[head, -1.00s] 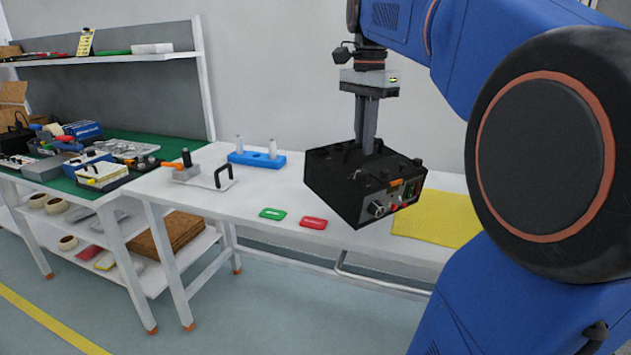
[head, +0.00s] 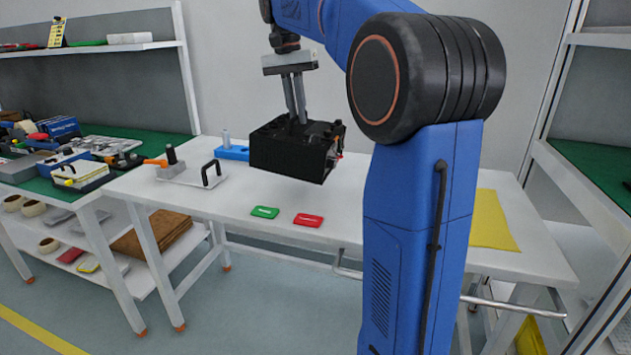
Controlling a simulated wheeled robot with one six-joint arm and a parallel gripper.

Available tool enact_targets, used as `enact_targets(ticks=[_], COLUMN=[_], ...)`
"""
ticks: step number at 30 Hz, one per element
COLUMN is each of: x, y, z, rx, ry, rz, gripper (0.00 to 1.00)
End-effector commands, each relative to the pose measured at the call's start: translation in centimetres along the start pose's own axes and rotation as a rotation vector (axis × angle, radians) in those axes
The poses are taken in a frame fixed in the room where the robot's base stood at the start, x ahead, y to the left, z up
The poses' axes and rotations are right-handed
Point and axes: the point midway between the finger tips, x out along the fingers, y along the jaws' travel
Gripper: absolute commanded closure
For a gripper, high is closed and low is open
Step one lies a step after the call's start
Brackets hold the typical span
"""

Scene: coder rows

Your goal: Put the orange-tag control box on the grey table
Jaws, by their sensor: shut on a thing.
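The black control box (head: 292,150) hangs from my gripper (head: 299,118). My gripper points down and is shut on the top of the box. The box is held roughly level above the pale grey table (head: 240,190), apart from its top as far as I can see. The face with knobs is turned to the right and shows only as a thin edge, so the orange tag cannot be made out now.
On the table are a blue block with pegs (head: 232,150), a toggle clamp fixture (head: 190,172), a green tag (head: 265,212), a red tag (head: 308,220) and a yellow cloth (head: 492,222). A cluttered green-topped bench (head: 40,188) adjoins left; shelving (head: 590,165) stands right. My arm hides the table's middle right.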

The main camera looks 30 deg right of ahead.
Motion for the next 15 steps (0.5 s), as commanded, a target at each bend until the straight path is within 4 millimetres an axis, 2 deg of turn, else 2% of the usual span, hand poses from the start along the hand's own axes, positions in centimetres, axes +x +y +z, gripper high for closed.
enact_targets(ticks=[9,15], x=[-0.1,1.9], y=[-0.7,-0.8], z=[-0.1,-0.1], rx=[-0.019,-0.017], ry=[0.004,0.003], rz=[0.091,0.102], gripper=[1.0,1.0])
